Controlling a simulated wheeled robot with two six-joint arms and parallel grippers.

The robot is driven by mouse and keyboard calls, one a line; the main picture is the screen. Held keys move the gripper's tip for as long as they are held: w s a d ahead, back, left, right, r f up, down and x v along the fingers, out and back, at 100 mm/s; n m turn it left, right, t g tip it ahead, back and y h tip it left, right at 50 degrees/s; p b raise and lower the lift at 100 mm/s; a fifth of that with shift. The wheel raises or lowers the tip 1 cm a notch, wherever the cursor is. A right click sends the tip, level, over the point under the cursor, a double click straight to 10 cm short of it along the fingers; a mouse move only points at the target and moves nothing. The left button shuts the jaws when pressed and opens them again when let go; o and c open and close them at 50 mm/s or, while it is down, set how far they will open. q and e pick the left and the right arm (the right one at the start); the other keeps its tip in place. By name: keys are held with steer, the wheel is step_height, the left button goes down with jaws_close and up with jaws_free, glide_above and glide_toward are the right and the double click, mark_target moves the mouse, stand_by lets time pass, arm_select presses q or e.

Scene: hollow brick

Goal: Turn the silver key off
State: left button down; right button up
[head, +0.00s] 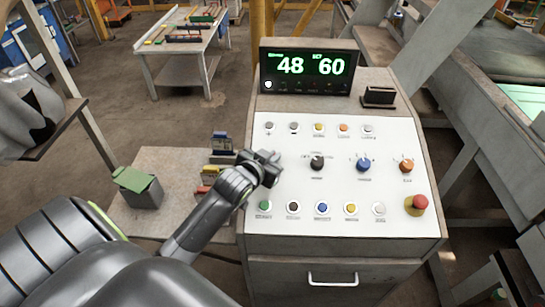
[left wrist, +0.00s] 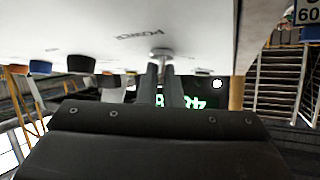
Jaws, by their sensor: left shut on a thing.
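The white control panel (head: 340,215) slopes up in front of me. My left gripper (head: 268,163) is at the panel's left edge, in the row of the black, blue and orange knobs. In the left wrist view my left gripper (left wrist: 162,72) has its two fingers close together, shut on the silver key (left wrist: 161,52) at the panel face. Only the key's round silver base shows beyond the fingertips. In the head view the gripper hides the key, and I cannot tell which way it is turned. My right gripper is not in view.
The black knob (head: 317,162), blue knob (head: 363,165) and orange knob (head: 406,166) stand right of the gripper. Buttons line the rows above and below. A red emergency button (head: 416,204) is at the lower right. A lit display (head: 308,69) reads 48 and 60.

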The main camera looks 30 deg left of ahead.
arm_select(q)
steer(key=shift+n, duration=0.3)
steer(key=shift+d+n+y, duration=0.1)
steer(key=shift+n+y, duration=1)
steer(key=shift+y, duration=0.1)
steer(key=n+g+y+b, duration=0.1)
steer(key=n+y, duration=0.1)
steer(key=n, duration=0.1)
steer(key=shift+w+y, duration=0.1)
steer(key=shift+y, duration=0.2)
steer(key=n+g+y+b, duration=0.1)
steer(key=n+y, duration=0.1)
steer(key=n, duration=0.1)
steer(key=n+g+y+b, duration=0.2)
steer(key=shift+f+n+g+b, duration=0.1)
steer(key=shift+n+g+b, duration=0.2)
steer(key=shift+n, duration=0.1)
steer(key=shift+n+g+y+b, duration=0.4)
steer(key=shift+n+g+b, duration=0.2)
steer(key=shift+n, duration=0.2)
steer(key=shift+n+g, duration=0.3)
steer(key=shift+n, duration=0.1)
steer(key=c, duration=1.6)
jaws_free()
